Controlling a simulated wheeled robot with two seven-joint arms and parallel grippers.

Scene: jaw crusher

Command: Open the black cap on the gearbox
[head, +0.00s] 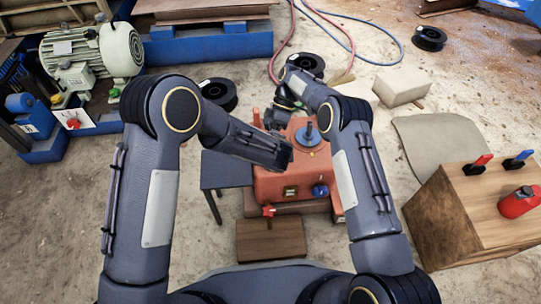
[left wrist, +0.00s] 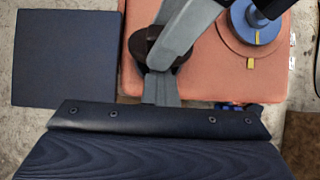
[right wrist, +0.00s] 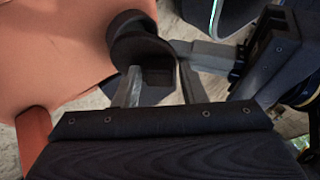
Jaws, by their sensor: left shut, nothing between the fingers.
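The orange-red gearbox (head: 268,187) stands in the middle of the head view, its top partly covered by my arms. The black cap (left wrist: 143,40) sits near its edge in the left wrist view; it also shows in the right wrist view (right wrist: 127,28), partly hidden by fingers. My left gripper (left wrist: 160,76) is shut and empty, its tip at the near side of the cap. My right gripper (right wrist: 160,80) comes from the far side, its fingers apart on either side of a dark part of the cap. I cannot tell whether they press on it.
A blue knob (left wrist: 250,28) stands on the gearbox top beside the fingers. A dark flat plate (head: 225,168) is left of the gearbox. A wooden box with switches (head: 455,225) stands at the right, and a motor (head: 95,55) at the left. My two grippers are very close together.

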